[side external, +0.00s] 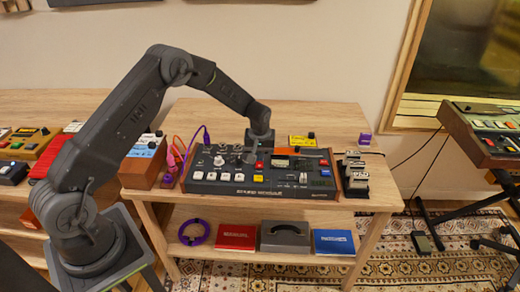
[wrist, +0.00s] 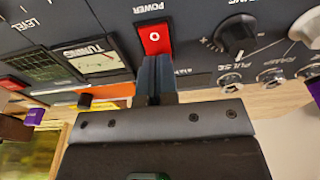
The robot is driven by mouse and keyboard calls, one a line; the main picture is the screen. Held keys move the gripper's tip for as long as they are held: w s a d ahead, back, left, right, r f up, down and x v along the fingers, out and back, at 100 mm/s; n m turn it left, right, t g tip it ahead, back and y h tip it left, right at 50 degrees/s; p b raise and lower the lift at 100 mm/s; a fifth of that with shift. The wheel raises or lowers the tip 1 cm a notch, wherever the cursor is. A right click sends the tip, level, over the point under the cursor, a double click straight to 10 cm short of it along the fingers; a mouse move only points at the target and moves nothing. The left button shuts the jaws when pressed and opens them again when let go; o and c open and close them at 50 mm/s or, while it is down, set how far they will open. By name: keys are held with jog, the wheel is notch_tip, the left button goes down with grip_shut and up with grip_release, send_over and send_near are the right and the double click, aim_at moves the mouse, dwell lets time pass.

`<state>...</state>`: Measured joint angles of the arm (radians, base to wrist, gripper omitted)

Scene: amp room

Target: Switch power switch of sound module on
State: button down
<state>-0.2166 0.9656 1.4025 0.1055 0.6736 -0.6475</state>
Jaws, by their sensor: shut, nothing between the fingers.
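The sound module (side external: 225,187) is a dark box with wooden ends, lying on the wooden table; its panel also fills the top of the wrist view (wrist: 205,75). The red power switch (wrist: 154,38) sits under the POWER label and shows a white ring mark. It appears as a small red spot in the side view (side external: 259,165). My gripper (wrist: 153,72) is shut and empty, with its fingertips over the end of the switch farther from the label. I cannot tell whether they touch it. In the side view my gripper (side external: 252,155) is low over the module's rear half.
Knobs (wrist: 237,38), a tuning meter (wrist: 97,58) and a level display (wrist: 42,65) flank the switch. Purple and orange cables (side external: 206,136) rise at the module's left. Pedals (side external: 354,175) stand at its right, and a yellow box (side external: 301,141) is behind it.

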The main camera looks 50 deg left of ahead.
aim_at(260, 165)
jog(key=shift+f, duration=0.1)
jog(key=shift+w+a+f, duration=0.1)
jog(key=shift+a+f, duration=0.05)
jog(key=shift+f, duration=0.3)
jog(key=shift+a+f, duration=0.15)
jog(key=shift+a, duration=0.05)
dwell(0.4)
jog(key=shift+s+d+r, duration=0.2)
jog(key=shift+s+d, duration=0.4)
jog(key=shift+d, duration=0.15)
notch_tip(260, 165, up, 15)
jog(key=shift+s+d+f, duration=0.15)
jog(key=shift+s+d, duration=0.15)
jog(key=shift+d, duration=0.15)
